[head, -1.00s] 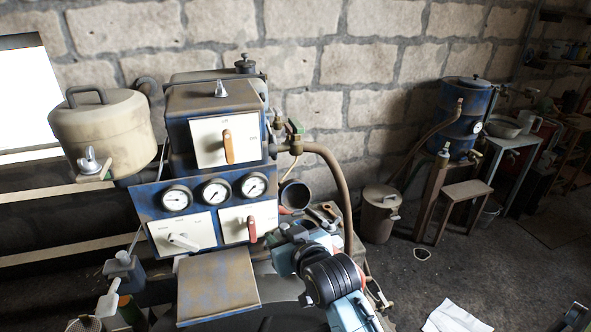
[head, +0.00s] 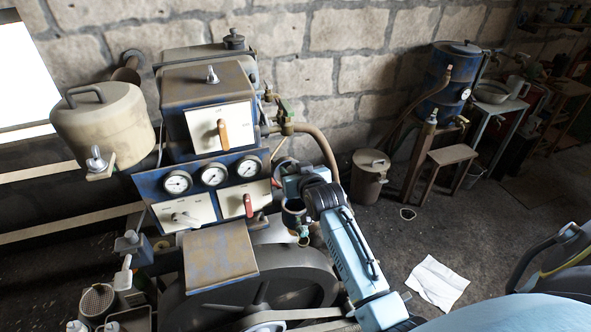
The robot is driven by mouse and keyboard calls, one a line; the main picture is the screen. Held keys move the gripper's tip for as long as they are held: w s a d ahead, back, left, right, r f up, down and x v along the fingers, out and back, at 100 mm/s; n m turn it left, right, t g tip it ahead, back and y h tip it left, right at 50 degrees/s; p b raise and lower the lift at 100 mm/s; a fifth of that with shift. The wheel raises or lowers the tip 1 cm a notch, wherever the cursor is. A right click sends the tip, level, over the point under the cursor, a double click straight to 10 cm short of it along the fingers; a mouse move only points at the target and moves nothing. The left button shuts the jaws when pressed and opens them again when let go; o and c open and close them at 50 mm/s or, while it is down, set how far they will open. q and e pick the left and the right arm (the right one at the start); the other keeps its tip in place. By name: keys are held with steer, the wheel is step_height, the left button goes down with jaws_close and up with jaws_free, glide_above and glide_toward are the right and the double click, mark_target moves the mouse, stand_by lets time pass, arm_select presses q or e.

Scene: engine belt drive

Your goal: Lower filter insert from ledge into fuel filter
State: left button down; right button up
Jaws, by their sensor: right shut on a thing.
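My right gripper (head: 291,184) is at the right side of the engine, next to the gauge panel. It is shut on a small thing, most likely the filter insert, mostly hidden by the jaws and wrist. Just below the jaws is a dark round cup with a brass fitting under it, which looks like the fuel filter (head: 293,217). I cannot tell whether the held thing is above the cup or partly inside it. The ledge is not clearly identifiable. My left gripper is not in view.
The blue engine with gauges (head: 213,174) stands close left of the gripper. A brown hose (head: 327,150) curves behind it. A flywheel (head: 310,282) and a flat metal cover (head: 219,254) lie below. A lidded can (head: 370,178) and white paper (head: 437,282) are on the floor.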

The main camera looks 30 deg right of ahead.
steer(key=shift+f+b, duration=1.5)
steer(key=shift+f, duration=0.1)
step_height(320, 180, down, 7)
steer(key=b, duration=0.3)
steer(key=shift+b, duration=0.4)
steer(key=shift+f, duration=0.15)
steer(key=shift+f, duration=0.15)
